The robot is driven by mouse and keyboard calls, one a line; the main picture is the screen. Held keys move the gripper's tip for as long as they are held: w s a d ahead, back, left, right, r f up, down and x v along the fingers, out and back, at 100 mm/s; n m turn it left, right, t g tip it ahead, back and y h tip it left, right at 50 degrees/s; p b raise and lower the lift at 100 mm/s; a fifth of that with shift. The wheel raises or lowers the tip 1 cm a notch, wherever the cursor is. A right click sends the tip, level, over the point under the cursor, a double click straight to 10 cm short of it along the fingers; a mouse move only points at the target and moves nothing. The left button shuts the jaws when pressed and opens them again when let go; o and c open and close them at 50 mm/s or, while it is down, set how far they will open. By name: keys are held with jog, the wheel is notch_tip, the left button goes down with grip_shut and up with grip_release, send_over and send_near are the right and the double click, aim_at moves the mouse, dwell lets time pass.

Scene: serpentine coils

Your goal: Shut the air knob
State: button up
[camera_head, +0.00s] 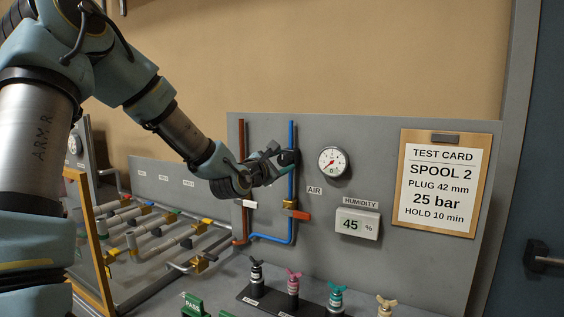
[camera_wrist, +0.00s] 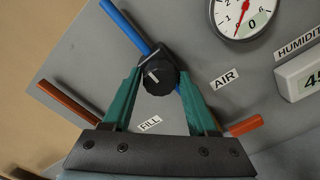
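The black round knob (camera_wrist: 159,80) sits on the blue pipe (camera_wrist: 127,27) on the grey panel, near a white AIR label (camera_wrist: 225,78). A short white mark shows on its face. In the head view the knob (camera_head: 289,157) is partly hidden by my gripper (camera_head: 282,164). In the wrist view the two teal fingers of my gripper (camera_wrist: 159,76) stand on either side of the knob, their tips close to its edges. I cannot tell whether they touch it or leave a small gap.
A gauge (camera_head: 333,162) reads near 0 to the right of the knob. Below are an orange valve handle (camera_head: 299,215) and a humidity display (camera_head: 357,223). Several small knobs (camera_head: 293,283) stand on the bench. A red pipe (camera_head: 242,150) runs left of the blue one.

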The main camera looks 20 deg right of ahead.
jog(key=shift+o, duration=1.4)
jog(key=b+v, duration=0.2)
jog(key=v, duration=0.8)
jog(key=shift+s+a, duration=0.25)
jog(key=shift+a, duration=0.05)
jog(key=w+a+f+m+g+y+b, duration=0.1)
jog(key=a+f+m+g+y+b, duration=0.15)
jog(key=a+f+m+y, duration=0.95)
jog(key=s+a+f+m+g+y, duration=0.1)
jog(key=s+a+f+m+g, duration=0.2)
jog(key=s+a+f, duration=0.2)
jog(key=s+a+f+m+g+b, duration=0.1)
jog(key=s+a+f+m+g, duration=0.2)
jog(key=s+a+f, duration=0.3)
jog(key=s+a+g, duration=0.1)
jog(key=s+a, duration=0.2)
jog(key=a, duration=0.4)
jog(key=shift+f+y, duration=0.2)
jog(key=shift+y, duration=0.2)
